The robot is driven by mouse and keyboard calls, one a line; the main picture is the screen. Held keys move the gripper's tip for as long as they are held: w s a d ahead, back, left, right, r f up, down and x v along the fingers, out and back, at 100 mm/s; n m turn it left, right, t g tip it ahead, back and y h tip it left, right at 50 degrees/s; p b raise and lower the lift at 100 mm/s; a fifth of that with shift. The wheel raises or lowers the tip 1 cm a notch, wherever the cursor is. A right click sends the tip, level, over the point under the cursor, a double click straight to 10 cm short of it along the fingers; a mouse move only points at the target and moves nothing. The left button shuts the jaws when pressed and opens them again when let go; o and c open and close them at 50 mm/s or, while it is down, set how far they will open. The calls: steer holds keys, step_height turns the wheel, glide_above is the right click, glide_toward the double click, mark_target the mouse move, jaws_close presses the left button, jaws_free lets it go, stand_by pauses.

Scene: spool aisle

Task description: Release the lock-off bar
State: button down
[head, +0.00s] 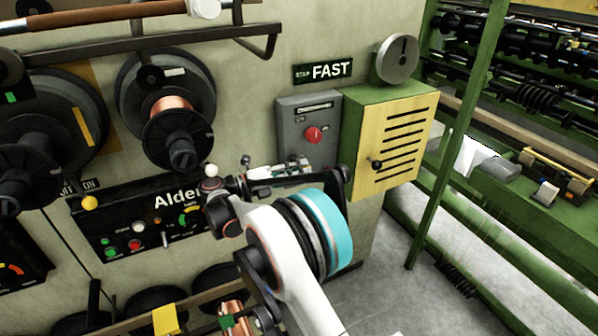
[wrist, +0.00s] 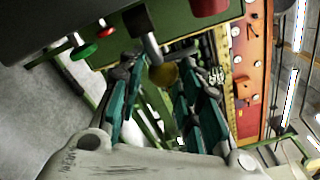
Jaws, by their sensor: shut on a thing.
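My gripper (wrist: 158,66) shows in the wrist view with its teal and dark fingers reaching up the middle. A short grey bar (wrist: 141,28) comes down from above to between the fingertips. A dull yellow round knob (wrist: 163,76) sits at its lower end, and the fingers are shut on this knobbed bar. I cannot tell for sure that it is the lock-off bar. The box has a red knob (head: 313,135).
A yellow-fronted, slotted cabinet (head: 396,143) stands right of the switch box. A black control panel (head: 135,218) with buttons and levers is at left, below wire spools (head: 168,110). A green machine frame (head: 452,130) stands at right. Bare floor (head: 395,270) shows between.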

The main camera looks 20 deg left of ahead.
steer(key=c, duration=1.1)
jaws_free()
steer(key=shift+a, duration=0.1)
steer(key=v, duration=1.2)
